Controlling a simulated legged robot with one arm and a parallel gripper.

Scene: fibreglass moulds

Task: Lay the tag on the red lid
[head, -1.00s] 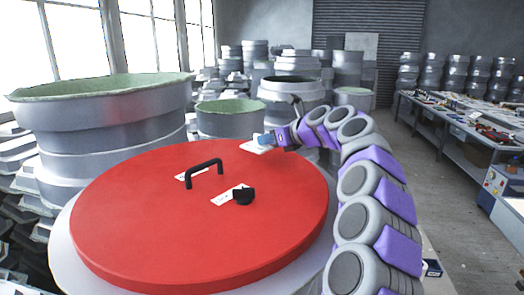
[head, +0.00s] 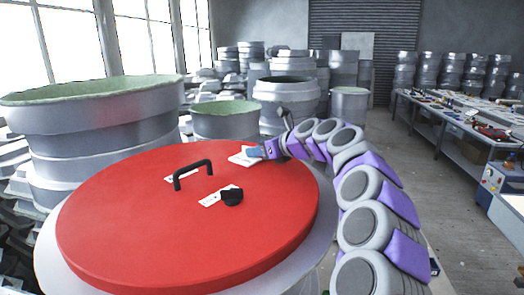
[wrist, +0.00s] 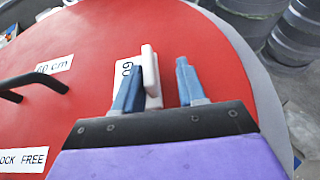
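The red lid (head: 190,225) is a wide round disc with a black handle (head: 192,172) and a black knob (head: 232,197). My gripper (head: 255,152) is low over its far right part. In the wrist view, my gripper (wrist: 158,80) has its two blue fingers apart. A small white piece (wrist: 152,72), seemingly the tag, is between them, against the left finger and clear of the right one. Whether it rests on the lid I cannot tell. A white label reading "60" (wrist: 124,68) lies on the lid beside the left finger, partly hidden by it.
Large grey moulds (head: 100,130) stand left and behind. A cluttered workbench (head: 460,125) is at the right, with open floor before it.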

